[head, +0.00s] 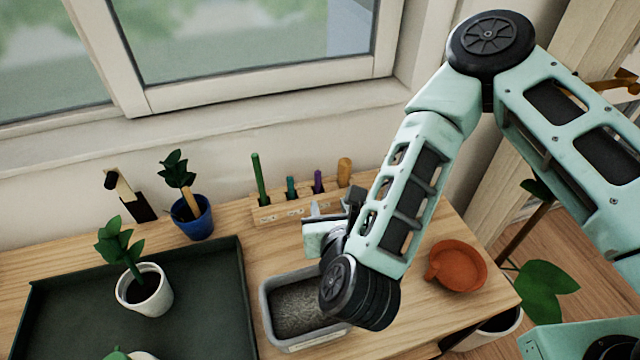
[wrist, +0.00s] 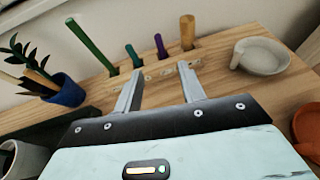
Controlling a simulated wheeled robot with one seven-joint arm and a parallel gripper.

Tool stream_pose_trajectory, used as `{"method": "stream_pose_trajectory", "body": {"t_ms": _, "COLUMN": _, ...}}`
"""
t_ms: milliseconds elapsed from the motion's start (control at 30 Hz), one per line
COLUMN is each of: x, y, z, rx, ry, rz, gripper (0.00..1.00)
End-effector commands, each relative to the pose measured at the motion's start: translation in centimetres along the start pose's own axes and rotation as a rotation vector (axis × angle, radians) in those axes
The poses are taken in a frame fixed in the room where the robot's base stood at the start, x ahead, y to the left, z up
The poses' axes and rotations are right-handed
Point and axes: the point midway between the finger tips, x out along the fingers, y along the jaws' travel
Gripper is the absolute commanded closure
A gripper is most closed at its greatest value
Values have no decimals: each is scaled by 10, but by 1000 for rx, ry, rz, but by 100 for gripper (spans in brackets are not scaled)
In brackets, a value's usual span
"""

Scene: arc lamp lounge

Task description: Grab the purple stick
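The purple stick (head: 318,181) stands upright in a wooden holder (head: 290,208) at the back of the table, between a teal stick (head: 291,187) and a thick tan stick (head: 344,172). A taller green stick (head: 258,178) stands at the holder's left end. My gripper (wrist: 160,76) is open and empty, in front of the holder and apart from the sticks. In the head view my arm partly hides the gripper.
A blue pot (head: 196,222) with a plant stands left of the holder. A dark tray (head: 205,290) holds a white pot (head: 146,292). A grey bin (head: 283,318) sits below my gripper. A terracotta dish (head: 458,266) is at right. A pale dish (wrist: 262,56) is right of the holder.

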Motion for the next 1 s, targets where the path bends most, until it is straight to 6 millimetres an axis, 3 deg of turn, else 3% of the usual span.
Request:
{"method": "stream_pose_trajectory", "body": {"t_ms": 400, "x": 72, "y": -1, "z": 3, "rx": -2, "ry": -4, "rz": -3, "gripper": 60}}
{"method": "stream_pose_trajectory", "body": {"t_ms": 667, "x": 91, "y": 0, "z": 1, "rx": -2, "ry": -3, "rz": -1, "gripper": 60}}
{"method": "stream_pose_trajectory", "body": {"t_ms": 1000, "x": 135, "y": 2, "z": -3, "rx": -2, "ry": -2, "rz": -1, "gripper": 60}}
